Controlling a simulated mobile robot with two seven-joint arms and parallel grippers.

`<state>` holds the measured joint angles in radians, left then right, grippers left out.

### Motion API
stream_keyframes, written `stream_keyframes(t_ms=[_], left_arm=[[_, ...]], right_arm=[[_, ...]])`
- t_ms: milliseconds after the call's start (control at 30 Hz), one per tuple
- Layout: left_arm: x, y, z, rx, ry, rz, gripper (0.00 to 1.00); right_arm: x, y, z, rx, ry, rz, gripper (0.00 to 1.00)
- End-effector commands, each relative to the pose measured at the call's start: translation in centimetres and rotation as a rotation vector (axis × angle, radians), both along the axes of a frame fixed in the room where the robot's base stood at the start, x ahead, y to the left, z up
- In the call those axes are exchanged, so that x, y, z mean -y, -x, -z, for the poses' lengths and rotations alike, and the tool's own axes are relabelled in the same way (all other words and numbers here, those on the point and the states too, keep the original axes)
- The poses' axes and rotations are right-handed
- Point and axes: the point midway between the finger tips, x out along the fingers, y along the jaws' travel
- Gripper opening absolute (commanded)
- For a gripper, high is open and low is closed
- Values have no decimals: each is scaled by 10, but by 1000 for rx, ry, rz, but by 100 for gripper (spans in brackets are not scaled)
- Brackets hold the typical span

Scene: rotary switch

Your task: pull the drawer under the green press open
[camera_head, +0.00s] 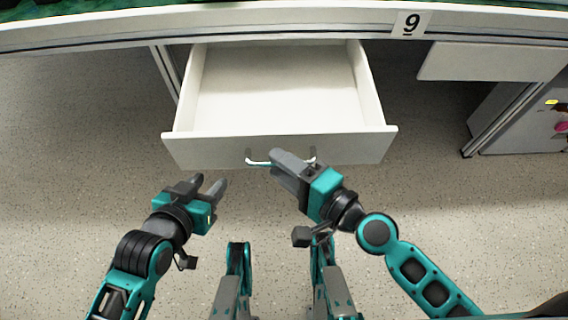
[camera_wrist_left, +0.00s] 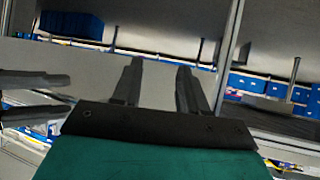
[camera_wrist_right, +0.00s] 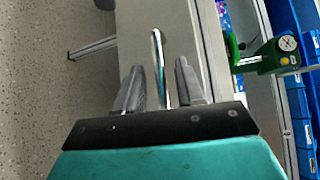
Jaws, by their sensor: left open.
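The white drawer (camera_head: 350,148) under the table is pulled well out, and its empty inside shows in the head view. Its bar handle (camera_head: 256,162) is on the front panel. My right gripper (camera_head: 276,160) is at the handle; in the right wrist view the handle (camera_wrist_right: 157,48) passes between its two fingers, which stand apart with gaps beside the bar. My left gripper (camera_head: 208,181) is open and empty, in front of the drawer and left of the handle. The green press (camera_wrist_right: 268,58) with a round dial shows in the right wrist view.
The table edge (camera_head: 290,22) with a "9" label (camera_head: 411,24) runs above the drawer. Blue bins (camera_wrist_right: 298,110) line the back. The speckled floor left of the drawer is clear.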

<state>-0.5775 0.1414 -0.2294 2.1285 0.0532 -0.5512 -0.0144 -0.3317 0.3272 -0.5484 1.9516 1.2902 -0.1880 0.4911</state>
Motion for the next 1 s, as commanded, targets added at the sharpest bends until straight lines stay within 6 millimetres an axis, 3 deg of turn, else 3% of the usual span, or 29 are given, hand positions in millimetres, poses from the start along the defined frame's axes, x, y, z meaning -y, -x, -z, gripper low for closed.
stream_keyframes(t_ms=[367, 800, 1000], left_arm=[[0, 0, 2, -1, -1, -1, 43], [3, 1, 23, -15, 4, 10, 43], [8, -3, 10, 0, 14, 16, 43]], right_arm=[[3, 3, 0, 1, 1, 0, 38], [51, 51, -5, -2, 4, -4, 38], [60, 62, -13, 6, 5, -10, 38]])
